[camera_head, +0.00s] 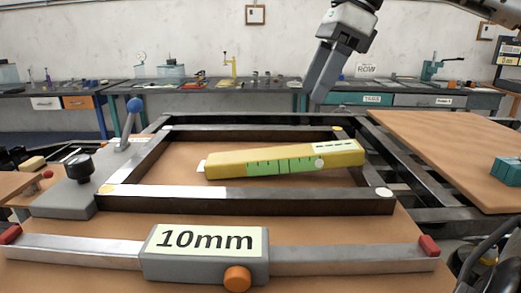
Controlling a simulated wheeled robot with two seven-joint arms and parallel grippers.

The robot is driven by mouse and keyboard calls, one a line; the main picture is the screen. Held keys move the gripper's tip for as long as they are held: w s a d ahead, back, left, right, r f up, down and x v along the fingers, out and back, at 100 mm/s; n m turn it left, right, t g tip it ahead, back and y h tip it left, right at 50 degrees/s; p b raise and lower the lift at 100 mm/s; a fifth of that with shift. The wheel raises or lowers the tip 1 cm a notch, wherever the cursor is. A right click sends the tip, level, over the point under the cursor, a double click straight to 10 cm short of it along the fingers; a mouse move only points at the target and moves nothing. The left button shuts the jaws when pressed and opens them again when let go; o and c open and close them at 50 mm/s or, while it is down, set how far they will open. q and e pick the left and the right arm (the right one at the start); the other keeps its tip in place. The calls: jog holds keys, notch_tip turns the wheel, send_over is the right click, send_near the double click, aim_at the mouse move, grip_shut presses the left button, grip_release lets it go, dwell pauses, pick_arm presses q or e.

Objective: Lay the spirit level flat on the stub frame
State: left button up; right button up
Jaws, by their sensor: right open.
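The spirit level (235,160), a yellow bar with a green marked strip along its side, lies slightly askew in the middle of the view. My left gripper is not in view.
A grey bar gauge labelled 10mm (205,252), with red ends and an orange knob, spans the front. A brown tabletop (440,150) at right is mostly clear.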

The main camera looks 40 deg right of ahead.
send_near(285, 151)
jog(key=x, duration=0.3)
jog(key=s+x, duration=0.1)
jog(key=x, duration=0.1)
jog(key=shift+a+b, duration=0.25)
jog(key=shift+b, duration=0.05)
jog(key=shift+w+d+x, duration=0.1)
jog(key=shift+w+x, duration=0.1)
jog(key=shift+x, duration=1.35)
jog(key=shift+w+d+x, duration=0.1)
jog(key=shift+w+x, duration=0.1)
jog(key=shift+x, duration=1.35)
jog(key=shift+c, duration=0.3)
jog(key=shift+r, duration=0.15)
jog(key=c, duration=1.3)
notch_tip(285, 151, up, 18)
jog(key=p, duration=0.2)
